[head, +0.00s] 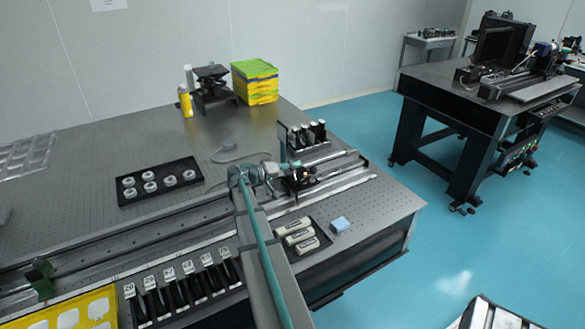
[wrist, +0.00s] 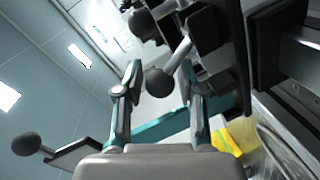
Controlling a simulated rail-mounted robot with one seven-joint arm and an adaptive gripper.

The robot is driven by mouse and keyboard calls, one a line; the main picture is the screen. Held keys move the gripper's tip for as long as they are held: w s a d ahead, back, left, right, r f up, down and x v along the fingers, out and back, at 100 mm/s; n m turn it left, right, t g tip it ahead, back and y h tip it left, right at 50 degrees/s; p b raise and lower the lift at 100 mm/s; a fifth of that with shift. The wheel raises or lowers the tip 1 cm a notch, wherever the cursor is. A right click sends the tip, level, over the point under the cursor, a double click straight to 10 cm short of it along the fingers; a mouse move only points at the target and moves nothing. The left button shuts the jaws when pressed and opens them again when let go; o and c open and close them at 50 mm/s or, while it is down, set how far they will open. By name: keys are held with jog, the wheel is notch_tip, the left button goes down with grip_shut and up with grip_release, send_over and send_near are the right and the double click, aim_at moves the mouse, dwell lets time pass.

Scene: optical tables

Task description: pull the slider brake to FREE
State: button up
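The slider (head: 299,181), a dark carriage on the rail, stands at the right part of the near table in the head view. In the wrist view, a dark ball knob on a grey rod (wrist: 159,82) lies between my fingers; it appears to be the brake handle, though I cannot be sure. My gripper (wrist: 161,68) is open, with a visible gap on each side of the knob. In the head view my gripper (head: 272,172) is just left of the slider. A brake marking or FREE label is not readable in either view.
Other ball knobs (wrist: 26,146) (wrist: 142,23) show in the wrist view. A rack of dark posts (head: 305,134) stands behind the slider. A black tray with white rings (head: 128,196) lies left.

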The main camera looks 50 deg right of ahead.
grip_shut()
